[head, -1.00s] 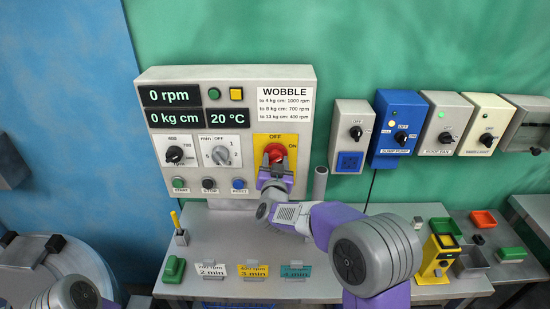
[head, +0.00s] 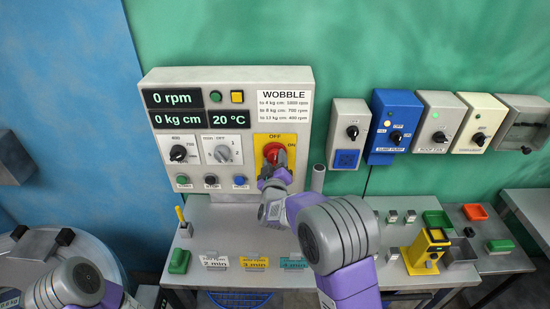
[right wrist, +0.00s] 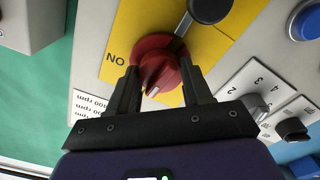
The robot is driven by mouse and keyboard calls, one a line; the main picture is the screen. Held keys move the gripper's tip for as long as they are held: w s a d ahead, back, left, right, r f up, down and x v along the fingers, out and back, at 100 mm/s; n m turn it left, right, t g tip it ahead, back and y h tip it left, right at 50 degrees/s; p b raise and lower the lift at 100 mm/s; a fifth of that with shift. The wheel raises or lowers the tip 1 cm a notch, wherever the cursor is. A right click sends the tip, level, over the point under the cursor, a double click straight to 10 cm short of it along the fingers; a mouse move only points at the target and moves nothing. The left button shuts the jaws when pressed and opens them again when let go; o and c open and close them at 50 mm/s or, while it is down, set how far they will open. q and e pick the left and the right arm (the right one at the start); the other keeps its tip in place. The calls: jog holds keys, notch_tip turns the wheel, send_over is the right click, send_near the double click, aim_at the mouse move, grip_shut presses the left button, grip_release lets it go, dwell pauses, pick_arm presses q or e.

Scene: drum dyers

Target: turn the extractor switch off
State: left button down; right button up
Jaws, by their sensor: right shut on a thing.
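The extractor switch is a red rotary knob (head: 271,149) on a yellow plate (head: 260,141), at the right of the grey control panel. The plate reads OFF above the knob and ON to its right. My right gripper (head: 280,163) is at the knob from below. In the right wrist view, its two dark fingers (right wrist: 158,85) are shut on the red knob (right wrist: 160,57), one on each side. A small white mark shows on the knob's side nearest the gripper; ON appears upside down at left. My left gripper (head: 41,236) is open and empty at the far left, above a round metal drum.
Blue (head: 396,125) and grey switch boxes line the wall at right. Small cards and a yellow device (head: 427,250) stand on the shelf below. A grey post (head: 318,178) stands close right of the gripper.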

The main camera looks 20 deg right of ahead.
jog(key=shift+n, duration=0.6)
jog(key=shift+p, duration=0.3)
jog(key=o, duration=1)
jog(key=shift+o, duration=0.2)
jog(key=shift+s, duration=0.1)
jog(key=v, duration=0.7)
jog(key=shift+s+b, duration=0.2)
jog(key=shift+b, duration=0.15)
jog(key=shift+a, duration=0.1)
